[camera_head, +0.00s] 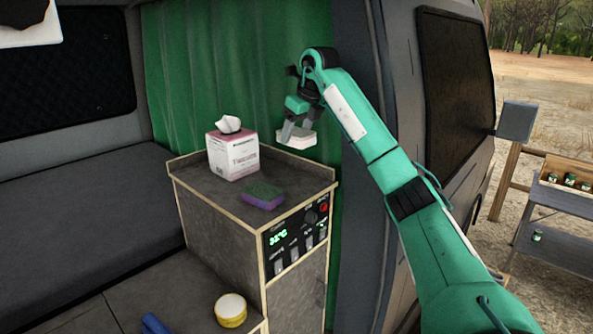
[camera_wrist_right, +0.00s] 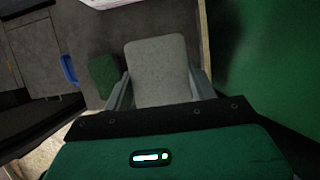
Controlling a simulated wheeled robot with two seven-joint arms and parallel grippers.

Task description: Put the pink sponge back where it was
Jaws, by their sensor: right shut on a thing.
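The pink sponge (camera_head: 297,139) is a pale block with a light top, its pink colour hardly showing. My right gripper (camera_head: 295,130) is shut on it at the back right corner of the cabinet top (camera_head: 217,193). Whether the sponge touches the cabinet cannot be told. The right wrist view shows its greyish face (camera_wrist_right: 160,70) between the two fingers (camera_wrist_right: 163,92). A purple sponge with a green top (camera_head: 263,195) lies near the front edge of the cabinet; its green face shows in the wrist view (camera_wrist_right: 103,75). My left gripper is out of view.
A tissue box (camera_head: 233,154) stands on the cabinet, left of the held sponge. A green curtain (camera_head: 220,70) hangs behind. A raised rim (camera_head: 305,165) edges the top. A yellow roll (camera_head: 230,310) and a blue object (camera_head: 154,324) lie lower in front.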

